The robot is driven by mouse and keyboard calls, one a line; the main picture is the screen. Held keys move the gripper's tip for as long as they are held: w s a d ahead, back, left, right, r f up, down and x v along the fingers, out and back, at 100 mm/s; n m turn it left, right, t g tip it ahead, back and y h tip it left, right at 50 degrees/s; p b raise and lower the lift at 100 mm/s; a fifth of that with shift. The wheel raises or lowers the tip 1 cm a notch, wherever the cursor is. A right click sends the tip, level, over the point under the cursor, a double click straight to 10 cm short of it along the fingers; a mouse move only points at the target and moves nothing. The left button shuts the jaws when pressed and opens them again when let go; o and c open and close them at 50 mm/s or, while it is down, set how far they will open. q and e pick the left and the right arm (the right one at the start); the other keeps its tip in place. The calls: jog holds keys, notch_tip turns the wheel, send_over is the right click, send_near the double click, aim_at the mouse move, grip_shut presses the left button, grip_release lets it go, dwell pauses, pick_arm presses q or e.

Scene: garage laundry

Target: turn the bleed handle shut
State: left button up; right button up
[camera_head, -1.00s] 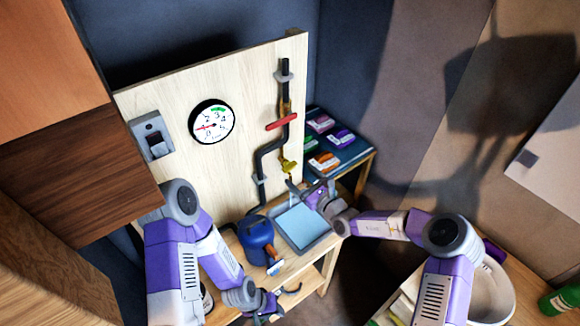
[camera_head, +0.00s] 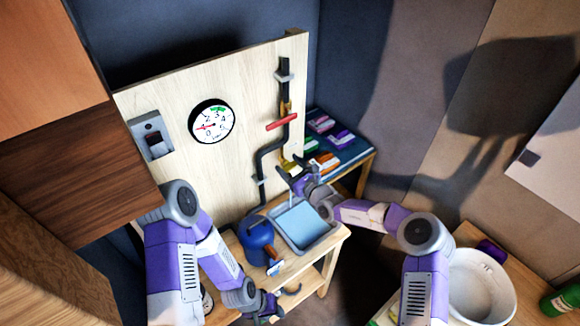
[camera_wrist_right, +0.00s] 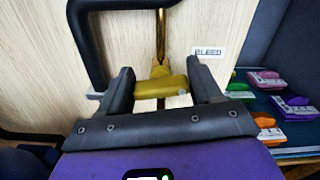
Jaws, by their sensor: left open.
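The yellow bleed handle (camera_wrist_right: 160,88) lies crosswise between the two fingers of my right gripper (camera_wrist_right: 161,85) in the wrist view, just left of the BLEED label (camera_wrist_right: 208,52). The fingers stand apart, one by each end of it; whether they press on it is unclear. In the head view, my right gripper (camera_head: 291,178) is at the lower pipe, partly covering the yellow handle (camera_head: 287,164). My left gripper (camera_head: 284,303) is open and empty, low by the bench's front edge.
A red handle (camera_head: 282,121) sits higher on the black pipe (camera_head: 271,150). A gauge (camera_head: 211,121) and a grey switch box (camera_head: 151,136) are on the board. Below are a blue-filled tray (camera_head: 334,236) and a blue can (camera_head: 256,235). Coloured boxes (camera_head: 341,139) lie on the right shelf.

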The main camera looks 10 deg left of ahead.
jog(key=c, duration=0.5)
jog(key=shift+m+p, duration=0.4)
jog(key=shift+m, duration=0.7)
jog(key=o, duration=1)
jog(key=shift+c, duration=0.2)
jog(key=shift+d, duration=0.1)
jog(key=v, duration=0.7)
jog(key=shift+s+d+p, duration=0.2)
jog(key=shift+s+p, duration=0.05)
jog(key=shift+p, duration=0.1)
